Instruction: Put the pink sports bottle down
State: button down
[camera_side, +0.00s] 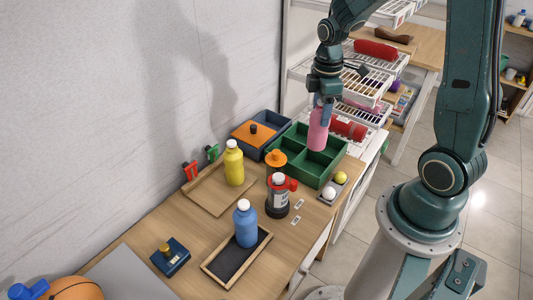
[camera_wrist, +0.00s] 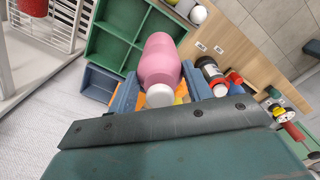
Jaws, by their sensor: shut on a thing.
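The pink sports bottle (camera_side: 318,130) hangs upright in my gripper (camera_side: 325,100), above the green divided tray in the side view. In the wrist view the pink bottle (camera_wrist: 159,62), with its white cap (camera_wrist: 160,95), sits between the two blue fingers of my gripper (camera_wrist: 160,93). My gripper is shut on it near the cap end. The bottle's base overlaps the green tray (camera_side: 329,173) in the side view; I cannot tell how high above the tray it is.
A yellow bottle (camera_side: 234,165) stands on a wooden tray (camera_side: 207,196). A blue bottle (camera_side: 246,226) stands on a dark-lined tray (camera_side: 225,268). A dark bottle with a red part (camera_side: 277,198) stands near the green tray. White wire shelves (camera_side: 362,88) rise behind.

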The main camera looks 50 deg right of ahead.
aim_at(316, 141)
notch_tip(316, 141, down, 7)
dwell(0.3)
jog(key=shift+f, duration=0.15)
jog(key=shift+f, duration=1.9)
jog(key=c, duration=0.6)
grip_release()
notch_tip(316, 141, up, 12)
jog(key=shift+f, duration=0.2)
jog(key=shift+r, duration=0.35)
